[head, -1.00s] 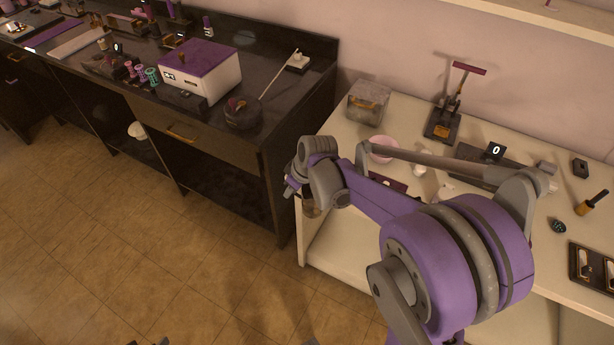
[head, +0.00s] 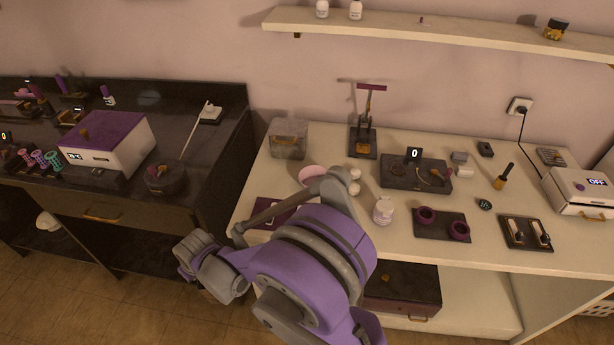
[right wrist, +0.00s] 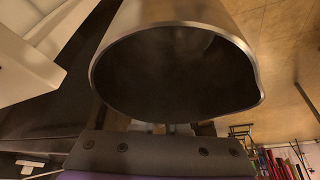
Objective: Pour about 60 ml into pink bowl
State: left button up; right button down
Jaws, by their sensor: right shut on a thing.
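The pink bowl (head: 313,174) stands on the white table, left of its middle, partly behind my right arm. My right gripper (right wrist: 172,129) is shut on a metal cup (right wrist: 240,50) with a spout lip. In the right wrist view its wide mouth faces the camera and its inside looks dark; I cannot tell how much it holds. In the head view my right arm reaches left, in front of the table's front left corner, and its wrist mostly hides the gripper and cup. My left gripper is not in view.
Behind the bowl are a grey box (head: 288,139) and a press-like stand (head: 363,140). A purple mat (head: 283,212) lies in front. A dark counter (head: 222,150) adjoins on the left.

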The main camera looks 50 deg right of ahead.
aim_at(309, 174)
jog(key=i+j+z, duration=0.1)
jog(key=i+j, duration=0.8)
jog(key=j+z, duration=0.15)
jog(key=z, duration=1.6)
